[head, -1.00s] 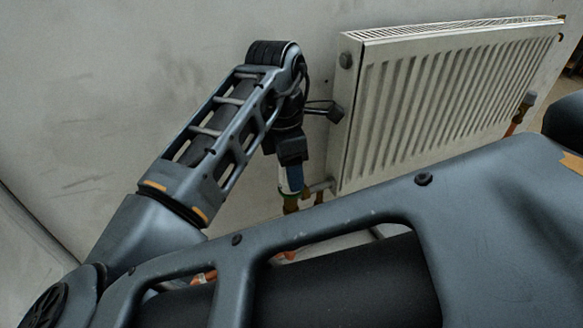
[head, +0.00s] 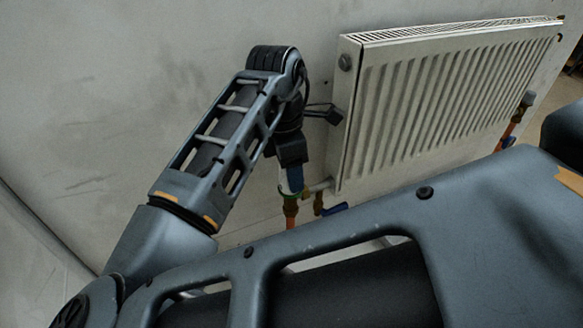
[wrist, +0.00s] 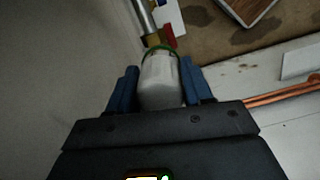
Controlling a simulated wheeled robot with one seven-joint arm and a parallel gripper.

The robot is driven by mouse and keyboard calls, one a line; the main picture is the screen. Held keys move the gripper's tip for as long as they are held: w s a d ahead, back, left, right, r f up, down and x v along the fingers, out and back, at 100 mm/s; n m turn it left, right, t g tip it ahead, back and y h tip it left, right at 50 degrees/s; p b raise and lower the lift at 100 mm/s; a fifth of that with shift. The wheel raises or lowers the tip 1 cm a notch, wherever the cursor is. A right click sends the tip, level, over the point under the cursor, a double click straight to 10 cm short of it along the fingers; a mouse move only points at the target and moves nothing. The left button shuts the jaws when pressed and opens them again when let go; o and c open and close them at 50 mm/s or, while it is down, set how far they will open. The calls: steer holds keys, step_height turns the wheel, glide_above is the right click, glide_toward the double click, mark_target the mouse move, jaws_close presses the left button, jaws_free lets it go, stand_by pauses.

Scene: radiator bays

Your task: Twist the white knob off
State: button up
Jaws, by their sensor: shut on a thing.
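The white knob (wrist: 160,82) shows in the wrist view between the two blue fingers of my gripper (wrist: 158,84). It is a ribbed white cylinder with a green ring at its far end, against a brass fitting (wrist: 155,39). My gripper is shut on the knob, one finger on each side. In the head view my gripper (head: 292,180) reaches down at the lower left corner of the radiator (head: 430,110). There the knob is mostly hidden by the gripper, above a brass valve body (head: 290,209) and a copper pipe.
The radiator stands just right of my gripper, with a grey wall (head: 130,90) behind. A blue lever handle (head: 334,209) sits low beside the valve. Another valve (head: 526,100) is at the radiator's far right end. Copper pipes (wrist: 285,92) run right in the wrist view.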

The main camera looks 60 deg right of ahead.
steer(key=n+p, duration=0.3)
steer(key=p, duration=0.1)
steer(key=shift+s+r+n, duration=0.1)
steer(key=shift+n, duration=0.2)
steer(key=n+p, duration=0.3)
steer(key=n, duration=0.1)
steer(key=shift+d+t+p, duration=0.1)
steer(key=shift+t+p, duration=0.2)
steer(key=shift+t, duration=0.1)
steer(key=n+p, duration=0.1)
steer(key=n, duration=0.2)
steer(key=shift+f+n+t+p, duration=0.2)
steer(key=shift+n+t+p, duration=0.15)
steer(key=shift+n, duration=0.25)
steer(key=shift+w+r+p, duration=0.2)
steer(key=shift+r+p, duration=0.1)
steer(key=shift+r+p, duration=0.4)
steer(key=shift+r, duration=0.05)
steer(key=o, duration=1.6)
steer(key=shift+f, duration=0.1)
steer(key=shift+c, duration=0.2)
